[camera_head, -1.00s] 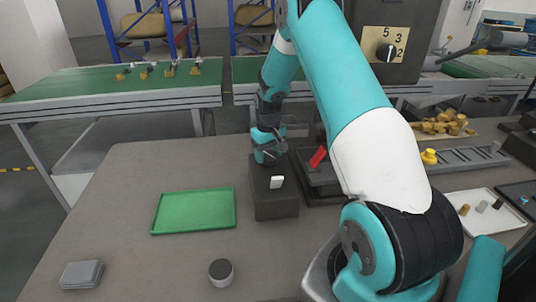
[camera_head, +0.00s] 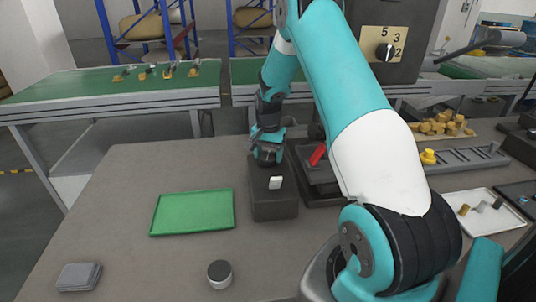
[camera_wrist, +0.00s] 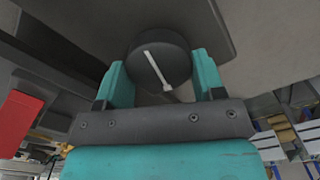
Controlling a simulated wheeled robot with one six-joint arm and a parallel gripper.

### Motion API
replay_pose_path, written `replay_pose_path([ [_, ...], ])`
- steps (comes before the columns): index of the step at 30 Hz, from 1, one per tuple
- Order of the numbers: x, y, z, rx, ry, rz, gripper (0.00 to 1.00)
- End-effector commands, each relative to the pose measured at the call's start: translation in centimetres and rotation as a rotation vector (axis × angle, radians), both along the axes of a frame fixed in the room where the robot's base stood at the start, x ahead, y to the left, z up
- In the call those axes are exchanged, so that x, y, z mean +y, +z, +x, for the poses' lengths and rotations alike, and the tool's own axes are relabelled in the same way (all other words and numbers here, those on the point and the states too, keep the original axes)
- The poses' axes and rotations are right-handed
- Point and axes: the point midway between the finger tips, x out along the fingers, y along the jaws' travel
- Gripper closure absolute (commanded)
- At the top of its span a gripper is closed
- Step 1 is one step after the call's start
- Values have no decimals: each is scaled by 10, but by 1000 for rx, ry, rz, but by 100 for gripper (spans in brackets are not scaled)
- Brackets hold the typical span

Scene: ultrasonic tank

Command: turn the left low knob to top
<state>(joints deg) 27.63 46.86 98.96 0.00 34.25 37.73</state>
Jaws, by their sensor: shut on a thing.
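A round black knob (camera_wrist: 160,68) with a white pointer line shows in the wrist view. The line runs from upper left to lower right. My gripper (camera_head: 268,157) is over the far end of a dark box (camera_head: 275,207). In the wrist view the teal fingers of my gripper (camera_wrist: 161,75) sit on both sides of the knob, shut on it. In the head view my gripper hides the knob, and no scale marks around it can be made out.
A red lever (camera_head: 317,154) is just right. A green tray (camera_head: 192,212) lies to the left. A panel with a numbered dial (camera_head: 385,45) stands behind my arm. The left tabletop is mostly clear.

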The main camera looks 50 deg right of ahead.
Motion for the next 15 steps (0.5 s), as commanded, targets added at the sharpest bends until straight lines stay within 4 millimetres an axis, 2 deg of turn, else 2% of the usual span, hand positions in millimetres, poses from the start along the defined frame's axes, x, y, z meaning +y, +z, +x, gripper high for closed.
replay_pose_path([
  [6, -1, 2, 1, -5, -134, -3, 61],
  [15, -1, 2, 0, -6, -227, -3, 61],
])
